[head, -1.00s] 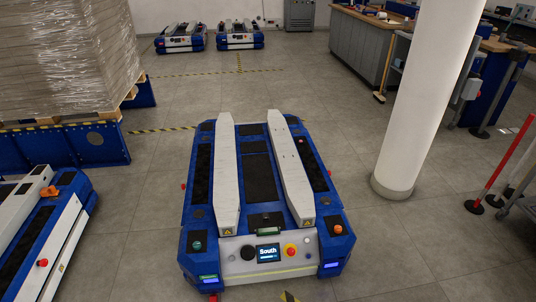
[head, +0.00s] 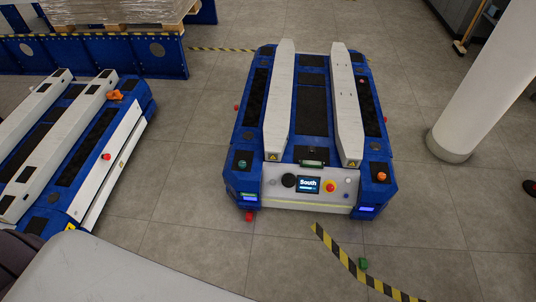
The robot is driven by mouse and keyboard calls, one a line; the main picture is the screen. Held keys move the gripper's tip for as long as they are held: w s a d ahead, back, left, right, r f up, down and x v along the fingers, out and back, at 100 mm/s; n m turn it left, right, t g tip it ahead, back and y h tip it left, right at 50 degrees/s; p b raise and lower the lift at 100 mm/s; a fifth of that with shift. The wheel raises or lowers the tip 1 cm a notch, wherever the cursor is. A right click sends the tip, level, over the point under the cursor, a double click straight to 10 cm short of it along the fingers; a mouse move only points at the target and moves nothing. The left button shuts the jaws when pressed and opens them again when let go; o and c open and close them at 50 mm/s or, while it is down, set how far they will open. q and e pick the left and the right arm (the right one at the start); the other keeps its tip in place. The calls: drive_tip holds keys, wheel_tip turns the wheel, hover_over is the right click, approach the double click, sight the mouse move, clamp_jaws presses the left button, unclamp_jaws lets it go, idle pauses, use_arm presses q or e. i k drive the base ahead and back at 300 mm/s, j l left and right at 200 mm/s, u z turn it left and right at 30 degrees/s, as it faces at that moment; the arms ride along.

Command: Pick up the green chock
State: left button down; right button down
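A small green block, which looks like the green chock (head: 363,264), lies on the grey floor in front of the lift cart marked South. It is beside the yellow-and-black floor tape (head: 338,250), near the bottom of the head view, and seems to stand apart from the cart. It is too small to make out its exact shape. Neither of my grippers shows in the head view.
The blue-and-white South cart (head: 312,192) stands in the middle. Another lift cart (head: 92,168) is at left, with a palletised load on a blue frame (head: 110,60) behind. A white column (head: 485,80) stands at right. The floor around the chock is mostly clear.

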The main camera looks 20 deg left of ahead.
sight(363, 262)
drive_tip(key=u, duration=0.8)
drive_tip(key=z, duration=1.7)
